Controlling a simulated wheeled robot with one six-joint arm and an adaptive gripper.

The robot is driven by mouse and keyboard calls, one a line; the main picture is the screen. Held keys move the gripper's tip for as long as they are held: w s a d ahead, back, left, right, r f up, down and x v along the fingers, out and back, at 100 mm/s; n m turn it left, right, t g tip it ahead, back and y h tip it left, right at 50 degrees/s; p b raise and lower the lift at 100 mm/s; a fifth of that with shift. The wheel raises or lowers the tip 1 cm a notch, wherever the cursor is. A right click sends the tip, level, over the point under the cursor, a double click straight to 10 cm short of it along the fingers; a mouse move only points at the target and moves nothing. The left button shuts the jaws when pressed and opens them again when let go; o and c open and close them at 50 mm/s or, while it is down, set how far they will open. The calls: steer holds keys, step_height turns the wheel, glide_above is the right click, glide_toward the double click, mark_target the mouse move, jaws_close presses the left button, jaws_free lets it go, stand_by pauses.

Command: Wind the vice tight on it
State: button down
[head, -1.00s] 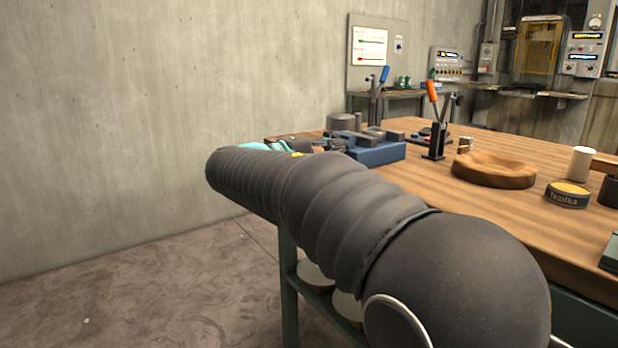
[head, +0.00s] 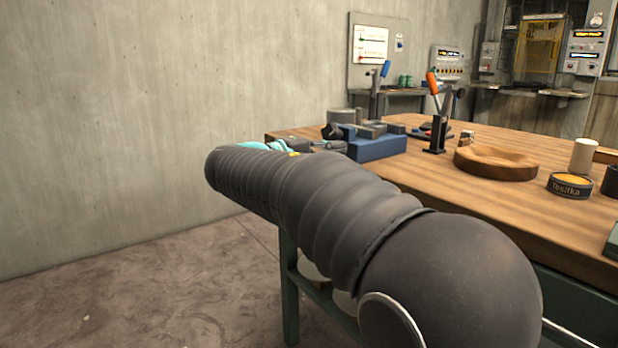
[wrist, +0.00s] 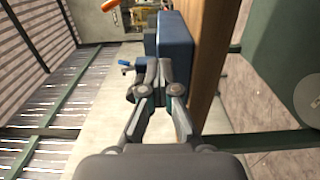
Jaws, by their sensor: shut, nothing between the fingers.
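The blue vice (head: 378,147) with grey jaws sits at the far left end of the wooden workbench. It also shows in the wrist view (wrist: 176,35), just beyond my fingers. My gripper (head: 328,146) is at the vice's left end, partly hidden by my arm. In the wrist view my gripper (wrist: 161,90) has its fingers together, with nothing seen between them. A dark knob-like part (head: 332,131) stands by the vice's left end. I cannot tell whether my fingers touch it. What the vice holds cannot be made out.
On the workbench (head: 430,195) stand an orange-handled clamp (head: 437,115), a wooden bowl (head: 495,165), a round labelled tin (head: 570,187) and a white cylinder (head: 584,155). A concrete wall (head: 150,100) is at left. The floor (head: 150,290) left of the bench is clear.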

steer(key=shift+f, duration=0.1)
steer(key=shift+s+f+b, duration=0.15)
steer(key=shift+b, duration=0.3)
steer(key=v, duration=0.6)
steer(key=shift+s+d, duration=0.1)
steer(key=shift+d, duration=0.05)
steer(key=w+d+m+b, duration=0.1)
steer(key=m, duration=0.1)
steer(key=w+d+r+m+b, duration=0.1)
steer(key=d+m+b, duration=0.1)
steer(key=w+d+r+m+b, duration=0.1)
steer(key=m+b, duration=0.1)
steer(key=shift+w+d, duration=0.25)
stand_by(0.8)
